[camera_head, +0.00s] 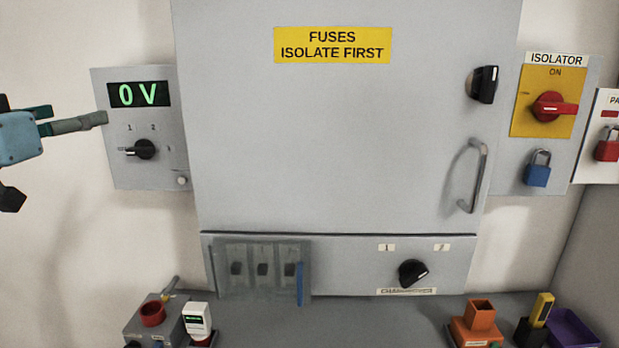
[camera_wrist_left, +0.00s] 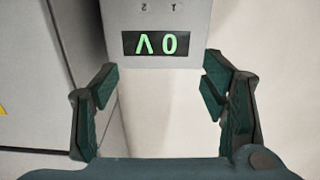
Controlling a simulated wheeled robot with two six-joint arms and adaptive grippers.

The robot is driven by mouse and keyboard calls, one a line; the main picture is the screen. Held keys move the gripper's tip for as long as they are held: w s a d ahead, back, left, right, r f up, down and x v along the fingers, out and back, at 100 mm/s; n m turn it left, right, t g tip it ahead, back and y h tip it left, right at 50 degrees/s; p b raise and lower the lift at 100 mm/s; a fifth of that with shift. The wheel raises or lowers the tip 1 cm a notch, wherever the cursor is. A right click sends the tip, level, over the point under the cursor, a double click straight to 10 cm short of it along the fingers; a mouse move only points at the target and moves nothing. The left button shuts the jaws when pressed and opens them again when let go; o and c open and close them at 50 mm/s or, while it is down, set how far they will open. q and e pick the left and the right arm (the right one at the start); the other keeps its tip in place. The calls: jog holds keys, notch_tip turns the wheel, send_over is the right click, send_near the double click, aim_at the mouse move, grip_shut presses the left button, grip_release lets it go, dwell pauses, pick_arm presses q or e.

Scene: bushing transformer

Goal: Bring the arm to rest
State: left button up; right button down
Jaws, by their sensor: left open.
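My left gripper (camera_head: 75,123) comes in from the left edge of the head view, in front of the pale wall and just left of the grey voltage panel (camera_head: 118,178). In the left wrist view my left gripper (camera_wrist_left: 158,92) is open, with nothing between its dark green fingers. The panel's green "0 V" display (camera_head: 139,94) shows upside down beyond the fingers in the wrist view (camera_wrist_left: 155,43). I cannot tell the exact gap between fingertips and panel. My right gripper is in neither view.
A large closed grey cabinet (camera_head: 330,140) fills the middle, with a protruding handle (camera_head: 478,175). A red isolator switch (camera_head: 553,107) and a blue padlock (camera_head: 538,168) are at right. The shelf (camera_head: 370,322) below holds a grey box (camera_head: 140,322), a white meter (camera_head: 197,318) and an orange holder (camera_head: 478,325).

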pick_arm(q)
jog(key=d+f+m+g, duration=0.1)
jog(key=d+f+g, duration=0.15)
jog(key=f, duration=1.05)
jog(key=s+d+f+g, duration=0.1)
jog(key=d+f+g, duration=0.15)
jog(key=f, duration=1.05)
jog(key=d+f+m+g, duration=0.15)
jog(key=d+f, duration=0.25)
jog(key=f, duration=0.9)
jog(key=s+d+f+n+g, duration=0.15)
jog(key=s+f+g, duration=0.25)
jog(key=s+f, duration=0.8)
jog(key=s+d+f+g, duration=0.25)
jog(key=s+f, duration=0.65)
jog(key=s, duration=0.5)
jog(key=s+a+f+g, duration=0.1)
jog(key=s+f, duration=0.1)
jog(key=f, duration=0.8)
jog(key=s+a+f+g, duration=0.1)
jog(key=f+g, duration=0.1)
jog(key=f, duration=0.8)
jog(key=s+a+f, duration=0.1)
jog(key=s+f, duration=1.2)
jog(key=s, duration=0.1)
jog(key=shift+s+g, duration=0.15)
jog(key=shift+g, duration=0.25)
